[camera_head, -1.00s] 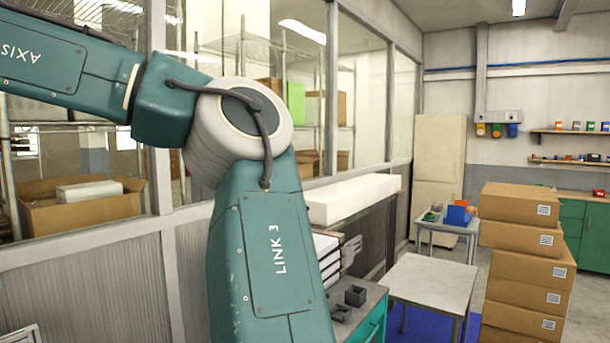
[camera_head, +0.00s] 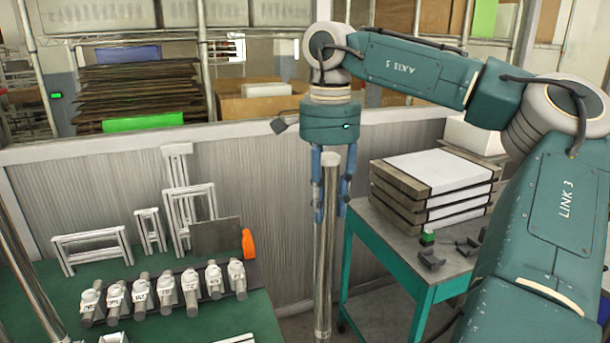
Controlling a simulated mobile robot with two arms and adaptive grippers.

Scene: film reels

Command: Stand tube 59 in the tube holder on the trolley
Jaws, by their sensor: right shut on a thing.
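My right gripper (camera_head: 331,218) points straight down, its two blue fingers on either side of the upper part of an upright, shiny metal tube (camera_head: 327,265). The tube looks gripped and reaches almost to the bottom edge of the head view. I cannot read a number on it, so I cannot tell whether it is tube 59. Several short grey tubes with numbered white labels (camera_head: 139,292) lie in a row on the green bench (camera_head: 250,312); the numbers are too small to read surely. My left gripper is not in view.
White frames (camera_head: 92,247) and an orange bottle (camera_head: 248,244) stand behind the row. A teal-framed table (camera_head: 425,285) at right bears stacked white-topped trays (camera_head: 435,172) and small dark holders (camera_head: 467,245). A low partition (camera_head: 90,185) runs behind. A slanted metal pole (camera_head: 25,270) crosses the left edge.

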